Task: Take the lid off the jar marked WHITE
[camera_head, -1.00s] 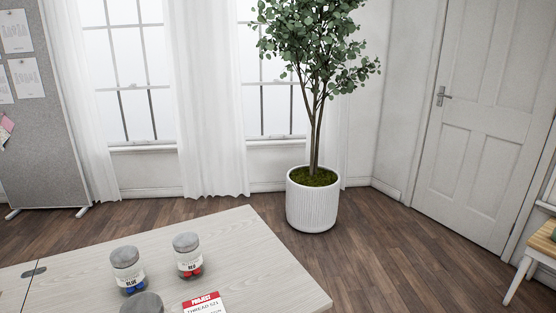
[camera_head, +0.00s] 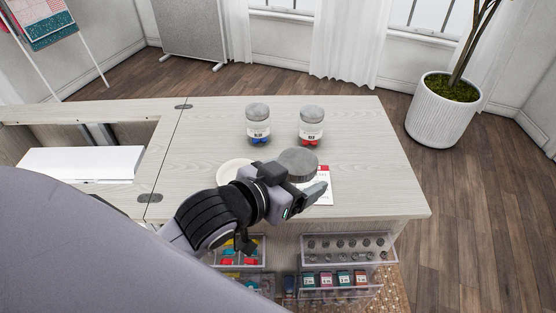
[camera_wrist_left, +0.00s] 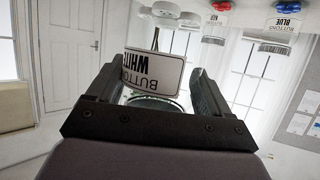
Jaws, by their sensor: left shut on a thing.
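The jar marked WHITE stands out in the left wrist view, its label (camera_wrist_left: 152,72) upside down between the fingers. White buttons (camera_wrist_left: 168,13) show beyond the label. Its grey lid (camera_head: 298,163) shows from above in the head view; the arm hides the glass below it. My left gripper (camera_head: 312,192) reaches in from the left and is shut on the jar, its fingers (camera_wrist_left: 158,98) on both sides. The exact grip height, and whether the jar touches the table, I cannot tell. The lid is on the jar. My right gripper is not in view.
A blue-button jar (camera_head: 258,130) and a red-button jar (camera_head: 311,130) stand lidded behind. A pale dish (camera_head: 233,168) and a red-and-white card (camera_head: 324,196) lie close to the gripper. Clear trays (camera_head: 348,262) hang below the front edge. The table's right side (camera_head: 375,165) is clear.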

